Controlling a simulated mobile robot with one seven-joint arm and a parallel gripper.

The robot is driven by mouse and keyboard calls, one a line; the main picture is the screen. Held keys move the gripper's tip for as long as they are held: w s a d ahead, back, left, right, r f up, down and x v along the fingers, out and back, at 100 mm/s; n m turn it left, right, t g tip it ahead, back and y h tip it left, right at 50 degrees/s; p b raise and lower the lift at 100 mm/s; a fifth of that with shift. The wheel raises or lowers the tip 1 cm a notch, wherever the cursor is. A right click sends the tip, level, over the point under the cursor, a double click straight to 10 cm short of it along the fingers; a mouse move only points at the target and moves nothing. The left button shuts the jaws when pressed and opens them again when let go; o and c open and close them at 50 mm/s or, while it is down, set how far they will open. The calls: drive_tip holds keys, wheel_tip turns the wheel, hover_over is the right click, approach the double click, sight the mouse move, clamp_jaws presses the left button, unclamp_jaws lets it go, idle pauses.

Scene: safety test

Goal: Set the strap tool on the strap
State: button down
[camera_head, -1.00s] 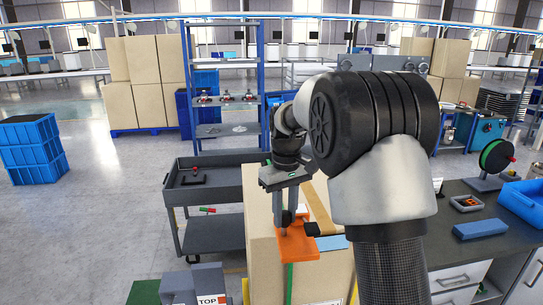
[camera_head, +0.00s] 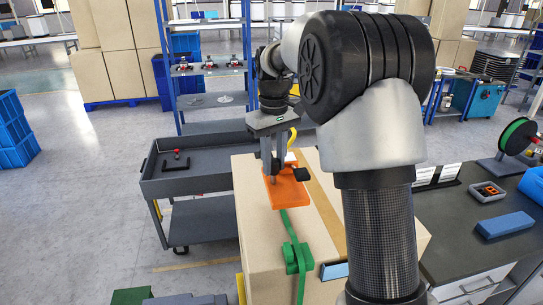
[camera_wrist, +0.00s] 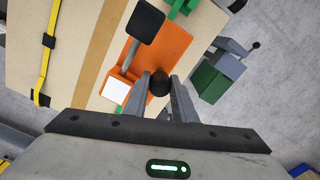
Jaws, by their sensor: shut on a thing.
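The strap tool is an orange plate (camera_head: 289,192) with a black knob and a black pad. My gripper (camera_head: 271,172) is shut on its knob, and the wrist view shows the round black knob (camera_wrist: 159,84) between the fingertips. The tool is over the far part of a cardboard box's top (camera_head: 322,210); I cannot tell whether it touches. The green strap (camera_head: 285,222) runs along the box top from under the tool's near edge to a green buckle (camera_head: 297,256). The buckle also shows at the top of the wrist view (camera_wrist: 181,6). The strap beneath the tool is hidden.
A grey cart (camera_head: 200,214) stands left of the box, with a shelf rack (camera_head: 207,75) behind it. A dark workbench (camera_head: 455,235) on the right holds a blue block (camera_head: 505,225) and a green spool (camera_head: 516,136).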

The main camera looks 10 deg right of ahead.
sight(274, 184)
drive_tip(key=shift+s+f, duration=0.15)
drive_tip(key=shift+f, duration=0.3)
drive_tip(key=shift+f+b, duration=3.05)
drive_tip(key=shift+f, duration=1.2)
drive_tip(key=c, duration=1)
unclamp_jaws()
drive_tip(key=shift+c, duration=0.2)
drive_tip(key=shift+r+p, duration=3)
drive_tip(key=shift+r, duration=0.5)
